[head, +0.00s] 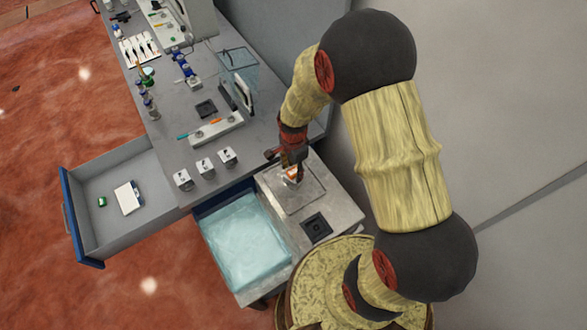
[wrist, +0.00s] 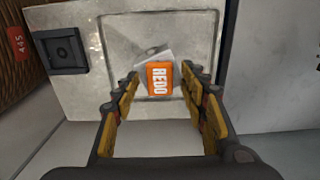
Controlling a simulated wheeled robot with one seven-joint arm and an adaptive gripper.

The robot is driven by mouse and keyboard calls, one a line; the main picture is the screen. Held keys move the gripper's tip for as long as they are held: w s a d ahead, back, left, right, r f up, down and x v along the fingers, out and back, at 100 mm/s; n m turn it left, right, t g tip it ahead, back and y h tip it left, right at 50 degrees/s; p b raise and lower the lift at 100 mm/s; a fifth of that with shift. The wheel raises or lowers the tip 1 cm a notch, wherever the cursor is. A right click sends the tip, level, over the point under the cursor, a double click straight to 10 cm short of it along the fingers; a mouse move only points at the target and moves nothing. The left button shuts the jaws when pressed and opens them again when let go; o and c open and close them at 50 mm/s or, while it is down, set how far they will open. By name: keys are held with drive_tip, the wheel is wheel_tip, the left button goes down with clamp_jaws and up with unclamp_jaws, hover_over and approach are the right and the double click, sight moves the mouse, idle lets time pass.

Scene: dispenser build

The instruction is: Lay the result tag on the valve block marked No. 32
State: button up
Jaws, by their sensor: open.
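The result tag (wrist: 161,80) is orange with white "REDO" lettering and a pale grey-white part behind it. It lies in the shallow square recess of a metal plate (wrist: 112,22), and shows small under my gripper in the head view (head: 292,174). My gripper (wrist: 160,74) is open, with one finger on each side of the tag; I cannot tell whether they touch it. Three valve blocks, left (head: 183,179), middle (head: 204,167) and right (head: 228,157), stand in a row at the bench's front edge. Their numbers are too small to read, so No. 32 cannot be picked out.
A bin with a pale blue liner (head: 243,240) lies between the side surface and an open drawer (head: 150,190). A rack (head: 215,130), a clear screen (head: 238,66) and bottles stand behind the blocks.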

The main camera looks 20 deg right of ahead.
wheel_tip(320, 180, up, 12)
wheel_tip(320, 180, up, 14)
drive_tip(key=n+t, duration=0.2)
drive_tip(key=n, duration=0.4)
hover_over(294, 172)
drive_tip(key=s, duration=0.5)
drive_tip(key=s+r+n+t, duration=0.3)
drive_tip(key=s+r+n, duration=0.6)
drive_tip(key=s+r, duration=0.1)
drive_tip(key=shift+s+n+t+b, duration=0.3)
drive_tip(key=shift+s+n+b, duration=0.1)
drive_tip(key=shift+s, duration=0.3)
wheel_tip(294, 172, down, 20)
drive_tip(key=b, duration=2)
drive_tip(key=shift+f, duration=0.2)
drive_tip(key=shift+c, duration=0.9)
